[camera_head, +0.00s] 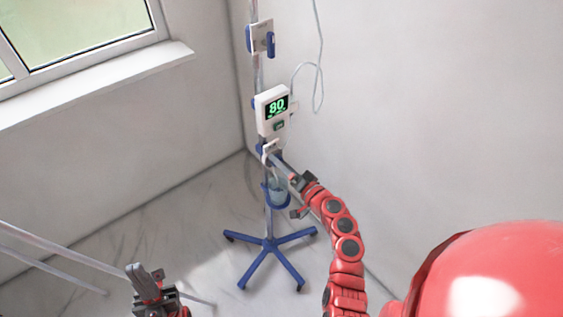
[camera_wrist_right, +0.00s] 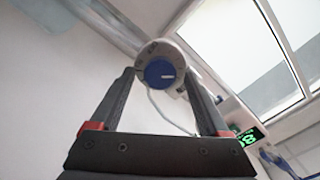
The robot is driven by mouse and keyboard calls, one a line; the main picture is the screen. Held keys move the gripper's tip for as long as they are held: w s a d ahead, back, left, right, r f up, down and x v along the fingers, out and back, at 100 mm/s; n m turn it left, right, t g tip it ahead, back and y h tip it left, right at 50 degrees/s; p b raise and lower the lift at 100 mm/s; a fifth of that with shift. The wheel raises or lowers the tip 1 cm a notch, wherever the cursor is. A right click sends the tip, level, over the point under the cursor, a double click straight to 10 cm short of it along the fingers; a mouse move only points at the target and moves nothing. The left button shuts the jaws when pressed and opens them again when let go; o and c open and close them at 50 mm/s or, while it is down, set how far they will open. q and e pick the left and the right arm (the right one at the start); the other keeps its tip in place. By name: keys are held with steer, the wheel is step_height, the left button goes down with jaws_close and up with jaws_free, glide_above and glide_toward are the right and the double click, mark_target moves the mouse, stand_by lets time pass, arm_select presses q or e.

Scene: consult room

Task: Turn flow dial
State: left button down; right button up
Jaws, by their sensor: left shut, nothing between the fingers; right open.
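The flow dial is a round blue knob (camera_wrist_right: 159,72) with a light mark on a white housing. In the right wrist view it lies between the tips of my open right gripper (camera_wrist_right: 160,78). I cannot tell whether either finger touches it. In the head view my right gripper (camera_head: 277,160) reaches to the pole just below the monitor, by a small white fitting (camera_head: 270,147); the dial's blue face is not clear there. My left gripper (camera_head: 137,270) is shut and empty at the lower left, far from the pole.
The monitor (camera_head: 272,109) showing green "80" hangs on the pole, with another white box (camera_head: 262,38) above. A clear container (camera_head: 277,192) hangs below my right gripper. The stand's blue legs (camera_head: 268,256) spread on the floor. Walls and a window (camera_head: 75,35) stand behind; a thin tube hangs right.

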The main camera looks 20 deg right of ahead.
steer(key=shift+w+a, duration=0.1)
steer(key=shift+w, duration=0.1)
steer(key=shift+c, duration=0.2)
jaws_close()
steer(key=shift+m, duration=0.4)
steer(key=m+p, duration=0.1)
steer(key=m, duration=0.8)
steer(key=shift+f, duration=0.15)
stand_by(0.4)
